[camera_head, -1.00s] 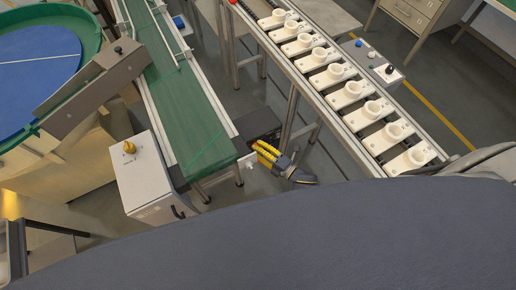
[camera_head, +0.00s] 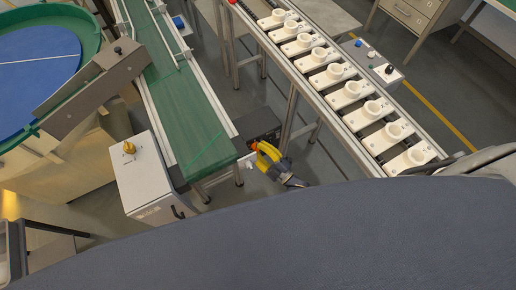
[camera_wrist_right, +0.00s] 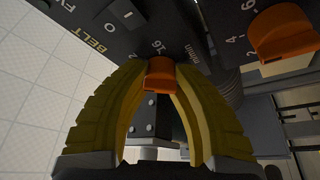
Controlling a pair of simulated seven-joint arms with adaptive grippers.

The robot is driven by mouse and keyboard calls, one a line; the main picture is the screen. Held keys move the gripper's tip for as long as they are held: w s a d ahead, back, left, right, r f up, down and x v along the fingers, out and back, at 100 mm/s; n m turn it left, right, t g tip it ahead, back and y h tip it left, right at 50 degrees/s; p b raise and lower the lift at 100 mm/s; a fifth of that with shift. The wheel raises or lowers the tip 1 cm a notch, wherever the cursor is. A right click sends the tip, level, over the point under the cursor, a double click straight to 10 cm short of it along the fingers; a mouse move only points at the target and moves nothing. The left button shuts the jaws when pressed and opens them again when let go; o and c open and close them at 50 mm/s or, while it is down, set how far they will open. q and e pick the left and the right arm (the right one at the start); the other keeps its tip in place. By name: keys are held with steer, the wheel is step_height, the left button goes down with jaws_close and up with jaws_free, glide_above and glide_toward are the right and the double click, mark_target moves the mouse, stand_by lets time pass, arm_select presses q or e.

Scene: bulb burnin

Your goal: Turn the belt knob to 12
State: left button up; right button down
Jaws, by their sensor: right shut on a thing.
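The orange belt knob (camera_wrist_right: 160,76) sits on a dark control panel (camera_wrist_right: 130,45) in the right wrist view, beside the word BELT and the number 16. My right gripper (camera_wrist_right: 160,82) has its two yellow fingertips closed on the knob from both sides. The fingers hide part of the scale, and I cannot tell which number the knob points at. In the head view my right gripper (camera_head: 260,149) is at the dark control box (camera_head: 257,128) by the near end of the green conveyor belt (camera_head: 190,115). My left gripper is not in view.
A second orange knob (camera_wrist_right: 283,35), with 2, 4 and 6 near it, and a black switch (camera_wrist_right: 121,12) marked 0 and 1 flank the belt knob. A pale cabinet (camera_head: 150,180) stands left of the belt. A rail with white sockets (camera_head: 350,93) runs at the right.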

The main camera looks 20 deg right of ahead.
steer(key=shift+a+m+t+h, duration=0.1)
steer(key=shift+m+t+h, duration=0.35)
steer(key=shift+m, duration=0.75)
steer(key=shift+a+m+t+h, duration=0.1)
steer(key=shift+m+t+h, duration=0.35)
steer(key=shift+m, duration=0.75)
steer(key=shift+w+r, duration=0.1)
steer(key=shift+r, duration=0.05)
steer(key=c, duration=1)
jaws_free()
steer(key=shift+d, duration=0.1)
steer(key=v, duration=1.2)
steer(key=shift+f, duration=0.25)
steer(key=shift+m, duration=0.3)
